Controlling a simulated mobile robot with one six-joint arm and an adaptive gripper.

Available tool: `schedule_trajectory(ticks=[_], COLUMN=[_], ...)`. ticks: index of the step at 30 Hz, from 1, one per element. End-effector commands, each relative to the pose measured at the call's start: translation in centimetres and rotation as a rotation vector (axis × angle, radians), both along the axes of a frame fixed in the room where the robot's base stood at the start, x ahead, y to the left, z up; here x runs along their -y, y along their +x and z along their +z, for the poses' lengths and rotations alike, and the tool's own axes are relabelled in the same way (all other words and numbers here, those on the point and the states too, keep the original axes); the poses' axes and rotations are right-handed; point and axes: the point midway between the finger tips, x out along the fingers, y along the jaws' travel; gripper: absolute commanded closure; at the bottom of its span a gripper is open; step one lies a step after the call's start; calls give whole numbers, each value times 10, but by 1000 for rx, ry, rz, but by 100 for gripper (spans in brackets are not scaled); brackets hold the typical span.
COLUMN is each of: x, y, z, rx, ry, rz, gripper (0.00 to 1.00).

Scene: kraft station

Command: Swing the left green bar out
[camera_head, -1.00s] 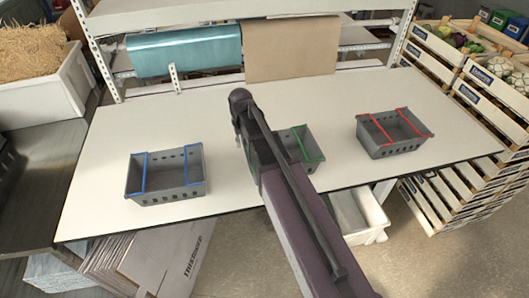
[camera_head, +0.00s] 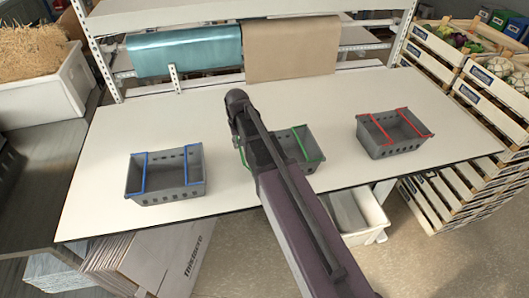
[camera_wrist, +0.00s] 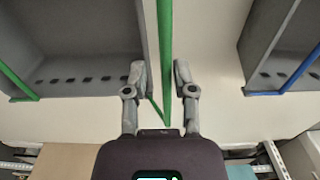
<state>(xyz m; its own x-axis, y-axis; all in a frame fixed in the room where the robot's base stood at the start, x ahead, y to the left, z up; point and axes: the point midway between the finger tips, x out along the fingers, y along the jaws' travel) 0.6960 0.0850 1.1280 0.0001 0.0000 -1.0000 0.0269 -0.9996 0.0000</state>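The grey crate with green bars (camera_head: 318,150) stands mid-table, partly hidden behind my arm in the head view. Its left green bar (camera_wrist: 165,50) runs along the crate's side wall in the wrist view. A short piece of it also shows beside my arm in the head view (camera_head: 244,158). The right green bar (camera_head: 300,143) lies across the crate, and its end shows at the left of the wrist view (camera_wrist: 18,83). My gripper (camera_wrist: 160,72) is open, one finger on each side of the left bar. I cannot tell whether either finger touches it.
A crate with blue bars (camera_head: 166,176) stands to the left and a crate with red bars (camera_head: 393,132) to the right. Paper rolls (camera_head: 288,48) hang on the rack behind.

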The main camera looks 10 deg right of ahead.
Motion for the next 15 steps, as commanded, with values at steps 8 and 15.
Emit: schedule_trajectory(ticks=[8,15], x=[1,2], y=[0,0], z=[4,17], rx=[0,0], ry=[0,0], rz=[0,-1], gripper=[66,66])
